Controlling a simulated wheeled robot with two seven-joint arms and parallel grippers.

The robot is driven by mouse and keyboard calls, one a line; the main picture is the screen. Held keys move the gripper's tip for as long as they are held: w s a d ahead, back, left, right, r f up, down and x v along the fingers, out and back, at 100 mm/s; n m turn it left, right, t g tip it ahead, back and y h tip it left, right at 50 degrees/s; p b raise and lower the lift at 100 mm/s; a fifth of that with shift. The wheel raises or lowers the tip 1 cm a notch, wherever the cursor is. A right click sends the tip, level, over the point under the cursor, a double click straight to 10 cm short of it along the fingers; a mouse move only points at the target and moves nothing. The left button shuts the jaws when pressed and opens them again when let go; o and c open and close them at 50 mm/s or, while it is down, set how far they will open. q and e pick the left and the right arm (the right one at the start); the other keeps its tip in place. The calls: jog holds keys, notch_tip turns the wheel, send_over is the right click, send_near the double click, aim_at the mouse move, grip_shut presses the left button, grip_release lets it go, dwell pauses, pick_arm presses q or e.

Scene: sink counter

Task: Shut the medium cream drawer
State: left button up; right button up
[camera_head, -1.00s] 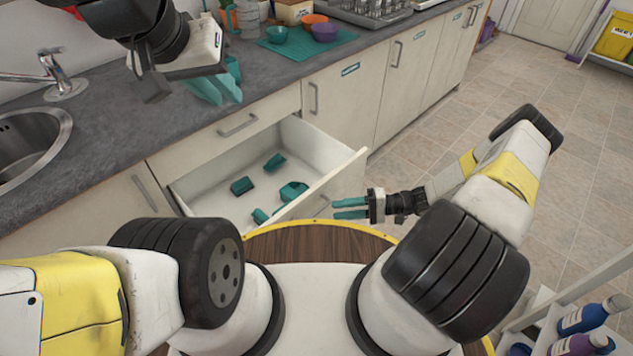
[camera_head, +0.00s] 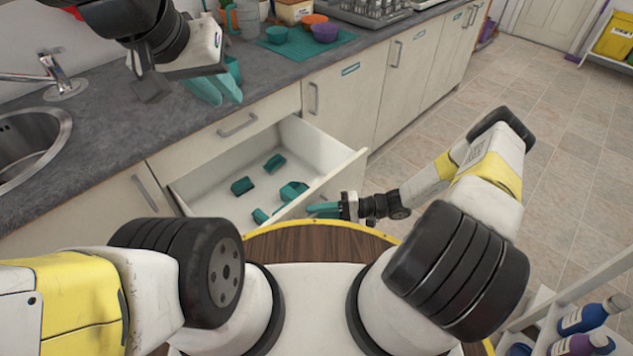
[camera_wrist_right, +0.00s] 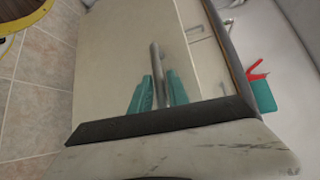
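The cream drawer (camera_head: 325,148) stands pulled out from the counter, with several teal pieces (camera_head: 243,186) lying inside it. My right gripper (camera_head: 310,209) is at the outer side of the drawer front, low and near its middle. In the right wrist view, its two teal fingers (camera_wrist_right: 159,85) lie one on each side of the drawer's grey bar handle (camera_wrist_right: 155,55). They look spread, with small gaps beside the bar; contact is not clear. My left gripper (camera_head: 220,90) is held above the countertop, its teal fingers apart and empty.
The grey countertop (camera_head: 110,130) holds a sink (camera_head: 35,140) at left, and bowls (camera_head: 325,31) on a teal mat at the back. A shelf with bottles (camera_head: 580,318) stands at lower right.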

grip_shut()
dwell(1.1)
